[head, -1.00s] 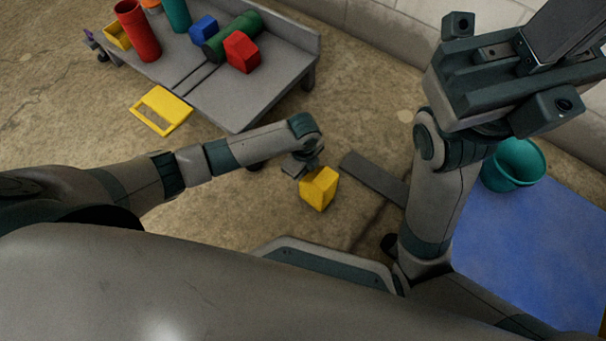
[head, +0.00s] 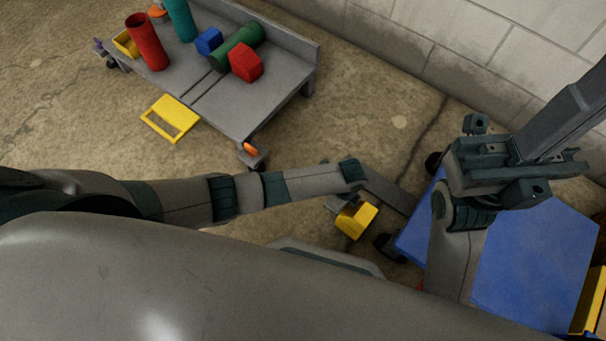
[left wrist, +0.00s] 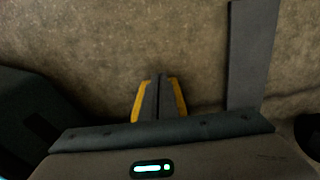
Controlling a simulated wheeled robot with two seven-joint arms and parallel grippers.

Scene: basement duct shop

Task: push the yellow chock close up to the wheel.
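The yellow chock (head: 357,219) sits on the floor just left of a dark wheel (head: 387,246) of the blue platform; a small gap seems to separate them. In the left wrist view, yellow edges of the chock (left wrist: 181,98) show on both sides of my left gripper (left wrist: 160,84). Its two dark fingers are together, in front of the chock and not around it. In the head view my left gripper (head: 337,204) is at the chock's left side; contact is hard to tell. My right gripper (head: 500,165) is raised over the blue platform, its fingers unclear.
A grey bar (head: 390,189) lies behind the chock, also in the left wrist view (left wrist: 250,55). The blue platform (head: 540,265) fills the right. A grey cart (head: 235,105) with coloured items and a yellow frame (head: 171,118) are at the left. A block wall (head: 450,50) stands behind.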

